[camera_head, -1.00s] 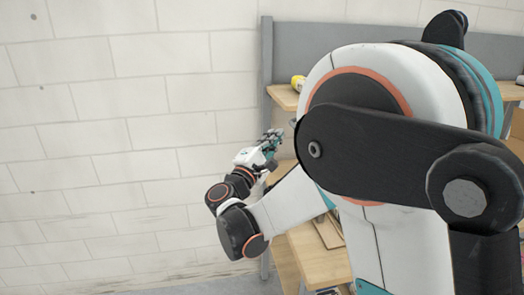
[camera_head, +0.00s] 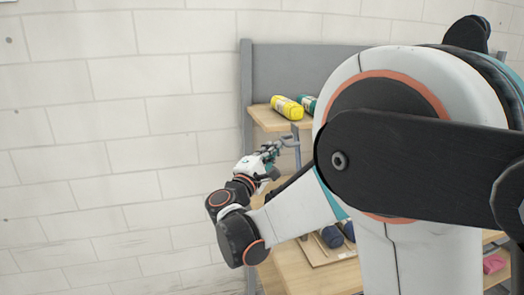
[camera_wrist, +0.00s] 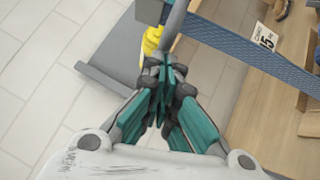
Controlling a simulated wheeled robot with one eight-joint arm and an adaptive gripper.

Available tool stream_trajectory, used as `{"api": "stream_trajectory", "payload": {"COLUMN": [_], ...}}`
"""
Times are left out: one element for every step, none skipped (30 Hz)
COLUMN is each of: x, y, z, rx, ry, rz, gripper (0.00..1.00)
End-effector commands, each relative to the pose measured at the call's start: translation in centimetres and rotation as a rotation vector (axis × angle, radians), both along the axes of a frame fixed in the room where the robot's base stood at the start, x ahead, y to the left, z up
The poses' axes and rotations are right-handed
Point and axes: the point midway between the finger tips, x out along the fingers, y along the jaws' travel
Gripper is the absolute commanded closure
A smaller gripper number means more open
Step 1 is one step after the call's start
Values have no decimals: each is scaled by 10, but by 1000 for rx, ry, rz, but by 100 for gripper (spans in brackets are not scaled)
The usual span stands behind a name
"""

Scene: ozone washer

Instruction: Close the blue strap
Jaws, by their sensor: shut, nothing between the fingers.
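The blue strap (camera_wrist: 255,53) shows in the wrist view as a woven band. It runs diagonally from the top middle, beside a grey post (camera_wrist: 174,24), to the right edge. I cannot tell how its ends are fastened. My gripper (camera_wrist: 165,70) is shut and empty, with its teal fingers together just below and left of the strap's upper end. Contact with the post or strap is unclear. In the head view my gripper (camera_head: 281,144) is beside the shelf's left end, below the upper board; the strap cannot be made out there.
A yellow bottle (camera_head: 286,107) and a green one (camera_head: 308,104) lie on the upper wooden shelf (camera_head: 267,119). The lower shelf (camera_head: 290,268) holds dark blue items (camera_head: 331,237). A price tag (camera_wrist: 265,36) is beyond the strap. A white brick wall (camera_head: 110,150) stands left.

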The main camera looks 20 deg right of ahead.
Motion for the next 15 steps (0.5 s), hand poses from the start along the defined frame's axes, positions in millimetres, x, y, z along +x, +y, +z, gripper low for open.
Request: {"api": "stream_trajectory", "payload": {"x": [-1, -1, -1, -1, -1, -2, -2, -1, -1, -2, -2, -2, -2, -2, -2], "y": [-13, -20, -30, -38, -46, -59, -67, -77, -89, -99, -108, -121, -130, -139, -152], "z": [11, 14, 18, 21, 23, 26, 28, 29, 31, 32, 32, 32, 32, 32, 31], "rx": [31, 54, 86, 112, 139, 175, 203, 231, 269, 298, 328, 366, 395, 424, 461], "ry": [0, 0, 0, -1, -1, -1, -2, -2, -1, -2, -2, -3, -3, -3, -4], "rz": [-4, -5, -5, -6, -6, -7, -7, -7, -7, -8, -8, -8, -8, -8, -7], "gripper": [100, 100, 100, 100, 100, 100, 100, 100, 100, 100, 100, 100, 100, 100, 100]}}
